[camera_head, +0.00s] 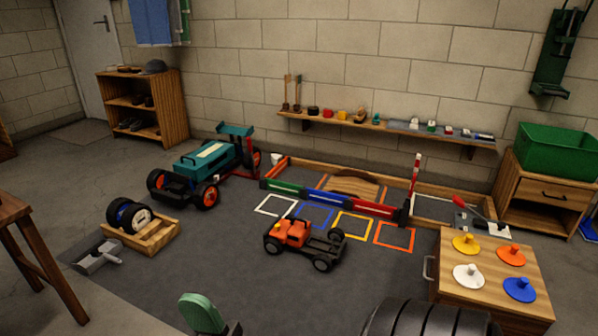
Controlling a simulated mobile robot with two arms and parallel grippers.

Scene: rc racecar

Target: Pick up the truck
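A small orange truck (294,233) with a dark flat bed and black wheels stands upright on the grey floor mat, near the middle of the view. Its orange cab is on the left and its bare bed points right. It stands in front of the coloured square outlines.
A larger teal racecar (208,156) stands behind left, and a wooden crate with wheels (152,238) at left. A wooden cabinet with coloured discs (480,305) is at right. Floor around the truck is clear.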

